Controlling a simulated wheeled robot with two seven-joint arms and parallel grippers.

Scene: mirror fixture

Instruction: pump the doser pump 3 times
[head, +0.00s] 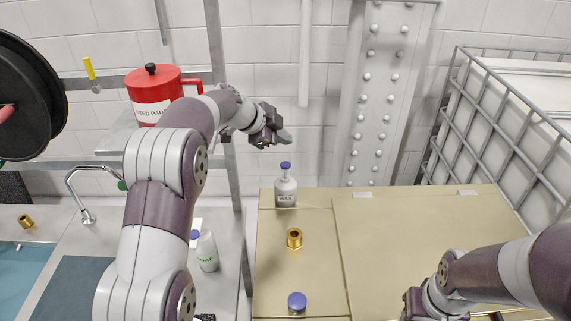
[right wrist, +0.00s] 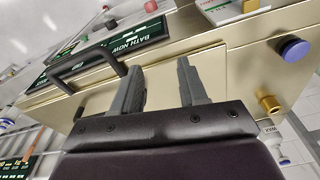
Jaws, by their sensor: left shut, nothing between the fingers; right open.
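A blue round-topped knob (head: 297,302) stands on the front of the tan cabinet top. It also shows in the right wrist view (right wrist: 293,47). A white bottle (head: 286,192) with a blue cap and a label stands upright at the cabinet's back left. I cannot tell for certain which of these is the doser pump. My left gripper (head: 283,136) is shut and empty, in the air above and slightly left of the capped bottle, touching nothing. My right gripper (right wrist: 160,70) is open and empty, low at the right in the head view, apart from the knob.
A brass fitting (head: 294,238) stands between knob and bottle. A white soap bottle (head: 207,252) stands on the left counter. A red canister (head: 155,92) sits on a shelf behind my left arm. A caged tank (head: 510,110) is at right. The cabinet's right top (head: 410,230) is mostly clear.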

